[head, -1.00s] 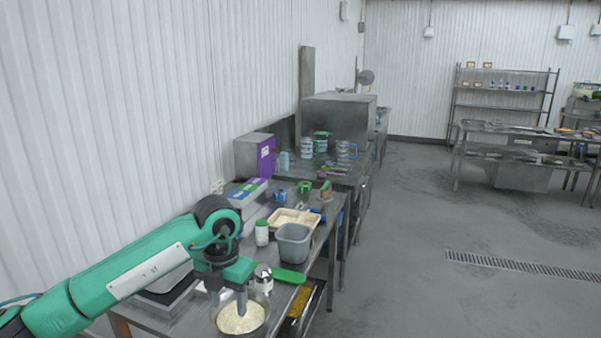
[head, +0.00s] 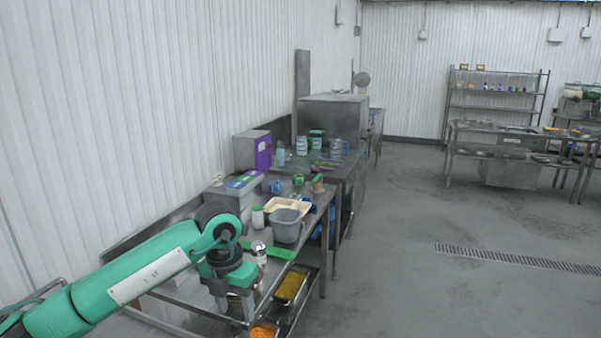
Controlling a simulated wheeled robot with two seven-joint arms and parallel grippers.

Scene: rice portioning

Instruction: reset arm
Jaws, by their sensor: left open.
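My left gripper (head: 236,312) hangs at the end of the green left arm, fingers pointing down, at the near part of the steel table (head: 165,285). It is open, with nothing seen held between the fingers. A metal bowl, which held pale rice in the earlier frame, is now mostly hidden behind the gripper. I cannot tell whether the fingers touch it. My right gripper is not in view.
A grey tub (head: 287,228), cream tray (head: 290,205), green-lidded jar (head: 257,218) and green-handled tool (head: 268,252) stand just beyond the gripper. A yellow-filled pan (head: 290,287) sits below the table edge. The floor to the right is clear.

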